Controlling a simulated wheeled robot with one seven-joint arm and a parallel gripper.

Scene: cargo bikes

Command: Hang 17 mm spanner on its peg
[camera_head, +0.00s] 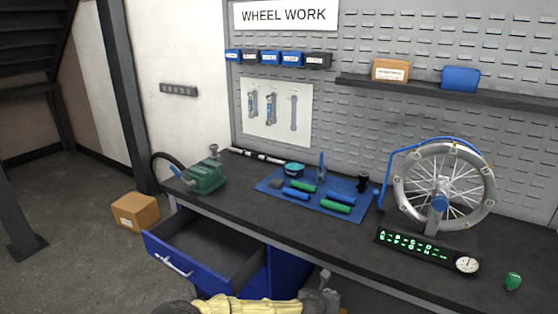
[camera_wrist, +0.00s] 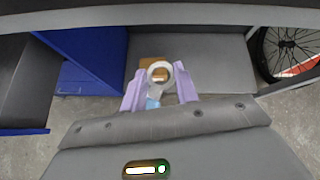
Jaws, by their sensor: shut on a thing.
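My gripper (camera_wrist: 158,88) is shut on a spanner (camera_wrist: 150,76) in the wrist view. The spanner's grey ring end stands up between the purple fingers, with a bluish part below it; the rest is hidden. In the head view my arm shows at the bottom edge, below the bench front, and the spanner cannot be made out. The white tool panel (camera_head: 304,135) is on the back wall. Two spanners (camera_head: 271,108) hang at its left and middle. A flat grey spanner outline (camera_head: 293,113) shows at its right. The pegs and size marks are too small to read.
An open blue drawer (camera_head: 160,252) juts from the dark bench (camera_head: 345,238). A green vise (camera_head: 206,178), a blue mat (camera_head: 270,184) with grips and tools, and a wheel on a stand (camera_head: 400,190) stand on the bench. A cardboard box (camera_head: 135,212) is on the floor.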

